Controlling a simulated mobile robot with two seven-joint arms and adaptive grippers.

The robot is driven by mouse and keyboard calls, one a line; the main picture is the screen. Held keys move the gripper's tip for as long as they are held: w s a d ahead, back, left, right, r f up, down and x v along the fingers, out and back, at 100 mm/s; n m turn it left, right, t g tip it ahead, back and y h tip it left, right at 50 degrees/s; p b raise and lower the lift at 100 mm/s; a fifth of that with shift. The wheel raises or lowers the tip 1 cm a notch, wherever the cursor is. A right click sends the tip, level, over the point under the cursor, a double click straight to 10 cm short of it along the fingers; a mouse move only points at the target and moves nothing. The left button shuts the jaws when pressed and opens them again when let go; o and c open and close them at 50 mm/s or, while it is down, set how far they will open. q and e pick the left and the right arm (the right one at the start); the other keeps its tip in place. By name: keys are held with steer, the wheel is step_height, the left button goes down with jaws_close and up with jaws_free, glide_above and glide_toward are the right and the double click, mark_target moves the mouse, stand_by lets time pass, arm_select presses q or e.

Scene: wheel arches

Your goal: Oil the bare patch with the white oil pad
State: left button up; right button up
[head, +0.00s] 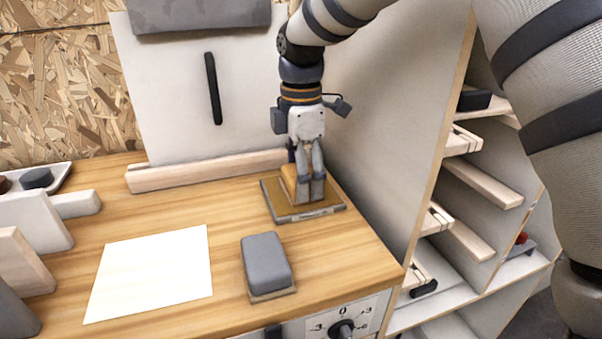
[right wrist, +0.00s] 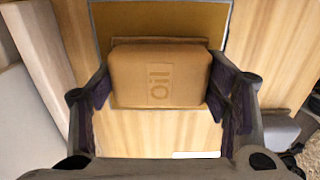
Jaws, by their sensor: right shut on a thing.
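My right gripper (head: 310,196) points down at the back right of the bench. It is shut on a tan block marked "Oil" (right wrist: 160,78), the only pad with that label I see; it looks tan, not white. In the head view the oil pad (head: 287,183) is partly hidden behind the fingers. It is over a dark-rimmed flat plate (head: 321,213); I cannot tell whether it touches the plate. The plate's brown face also shows in the right wrist view (right wrist: 160,17). I cannot make out a bare patch for certain. My left gripper is not in view.
A grey block on a wooden base (head: 266,262) stands near the bench's front. A white sheet (head: 155,272) lies left of it. A wooden rail (head: 205,170) runs along the back. A panel (head: 385,130) and shelves (head: 480,185) stand on the right.

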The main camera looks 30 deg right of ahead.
steer(key=shift+r, duration=3.45)
